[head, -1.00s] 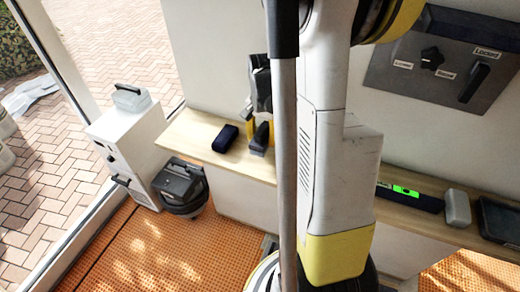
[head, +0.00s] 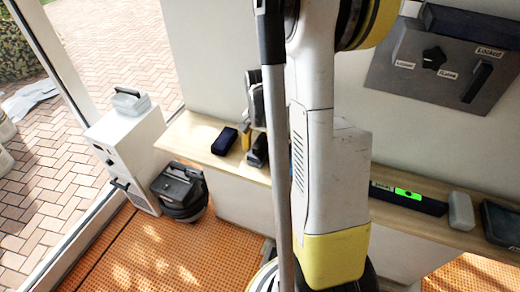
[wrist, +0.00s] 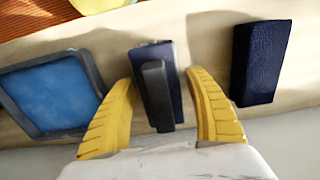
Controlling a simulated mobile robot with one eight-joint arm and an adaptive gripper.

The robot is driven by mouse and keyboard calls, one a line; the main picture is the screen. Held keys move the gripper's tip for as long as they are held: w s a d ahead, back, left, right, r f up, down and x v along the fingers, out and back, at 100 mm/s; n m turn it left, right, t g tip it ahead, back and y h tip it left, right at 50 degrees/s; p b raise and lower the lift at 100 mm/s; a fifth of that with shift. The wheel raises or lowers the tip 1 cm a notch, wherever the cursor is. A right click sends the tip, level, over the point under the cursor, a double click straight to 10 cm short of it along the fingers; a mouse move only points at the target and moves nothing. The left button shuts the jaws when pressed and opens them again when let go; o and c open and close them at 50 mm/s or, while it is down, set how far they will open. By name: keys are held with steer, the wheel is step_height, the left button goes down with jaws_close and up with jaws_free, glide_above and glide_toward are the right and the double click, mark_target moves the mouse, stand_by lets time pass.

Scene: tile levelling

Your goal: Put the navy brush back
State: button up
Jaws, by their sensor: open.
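The navy brush (wrist: 173,60), a dark navy block with a dark grey bar-shaped handle (wrist: 156,95) on top, lies on the wooden shelf. In the wrist view it sits between the two yellow fingers of my gripper (wrist: 163,105). The fingers are open, with a gap on each side of the brush. In the head view the brush (head: 258,152) shows just left of my arm, with the gripper (head: 249,135) close over it and partly hidden. A plain navy block (wrist: 262,62) lies to its right in the wrist view; it also shows in the head view (head: 224,140).
A blue tray with a grey rim (wrist: 98,72) lies left of the brush in the wrist view. Along the shelf stand a level with a green display (head: 408,197), a grey block (head: 461,211) and a dark tray (head: 500,222). A wall panel (head: 440,65) hangs above.

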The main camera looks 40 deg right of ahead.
mark_target(261, 141)
steer(key=r+p, duration=0.1)
steer(key=r, duration=0.2)
steer(key=r+p, duration=0.1)
steer(key=r, duration=0.3)
steer(key=r+p, duration=0.1)
steer(key=r, duration=0.2)
steer(key=shift+s+d+r, duration=0.15)
steer(key=shift+s+r, duration=0.15)
steer(key=shift+r, duration=0.1)
steer(key=s+a+r+n+t, duration=0.1)
steer(key=a+r+n+t, duration=0.1)
steer(key=a, duration=0.6)
steer(key=s+a+r+n+t, duration=0.2)
steer(key=a+r+n, duration=0.3)
steer(key=a+n, duration=0.2)
steer(key=s+a+r+n+t, duration=0.1)
steer(key=a+r+n+t, duration=0.2)
steer(key=a, duration=0.7)
steer(key=shift+s+a+r+n, duration=0.2)
steer(key=shift+s+a+n, duration=0.15)
steer(key=shift+n, duration=0.45)
step_height(261, 141, down, 8)
steer(key=b, duration=0.7)
steer(key=shift+b, duration=0.3)
